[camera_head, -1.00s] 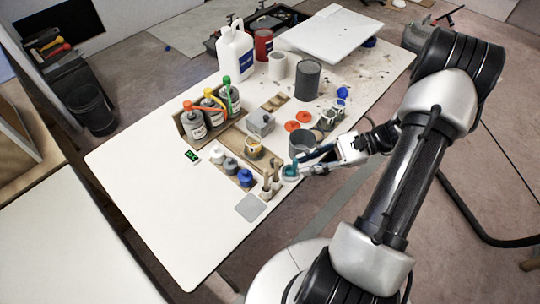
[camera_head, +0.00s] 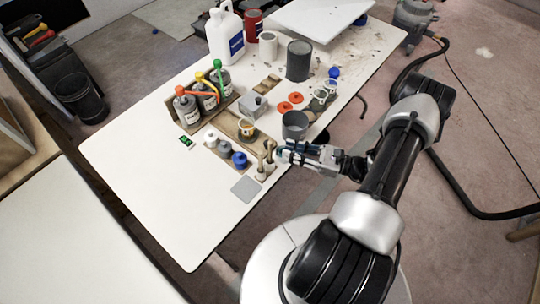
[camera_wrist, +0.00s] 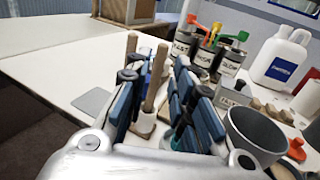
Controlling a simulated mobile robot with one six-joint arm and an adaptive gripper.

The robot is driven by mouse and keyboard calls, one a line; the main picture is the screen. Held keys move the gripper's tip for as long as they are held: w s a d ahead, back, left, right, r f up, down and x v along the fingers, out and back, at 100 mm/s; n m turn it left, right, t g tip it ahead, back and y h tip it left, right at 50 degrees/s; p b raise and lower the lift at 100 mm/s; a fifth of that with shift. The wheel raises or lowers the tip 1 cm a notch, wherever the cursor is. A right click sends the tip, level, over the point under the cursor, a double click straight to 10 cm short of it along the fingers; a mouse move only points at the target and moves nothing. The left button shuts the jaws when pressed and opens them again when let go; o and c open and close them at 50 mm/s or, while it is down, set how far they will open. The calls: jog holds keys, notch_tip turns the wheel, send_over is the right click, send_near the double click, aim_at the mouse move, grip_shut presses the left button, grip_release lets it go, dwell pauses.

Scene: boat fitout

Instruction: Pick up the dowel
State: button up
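Two wooden dowels stand upright side by side in small light holders near the table's front edge. One dowel (camera_wrist: 155,78) shows between my fingers in the wrist view, rising from its holder. The other dowel (camera_wrist: 131,44) is farther left, partly hidden behind my left finger. In the head view, the dowels (camera_head: 261,162) are just left of my fingertips. My gripper (camera_head: 281,154) is open, its blue-padded fingers (camera_wrist: 157,84) apart on either side of the nearer dowel's line of sight. I cannot tell whether either finger touches it.
A grey cup (camera_wrist: 255,132) stands close to the right finger. Small jars with white, grey and blue lids (camera_head: 239,159) are left of the dowels. Labelled bottles (camera_head: 207,101) stand in a rack behind. A flat grey square (camera_head: 246,188) lies near the front edge; the table's left part is clear.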

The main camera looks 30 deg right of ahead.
aim_at(270, 145)
jog(key=b+x, duration=0.1)
jog(key=x, duration=0.6)
jog(key=shift+w+a, duration=0.2)
jog(key=shift+w, duration=0.1)
grip_shut()
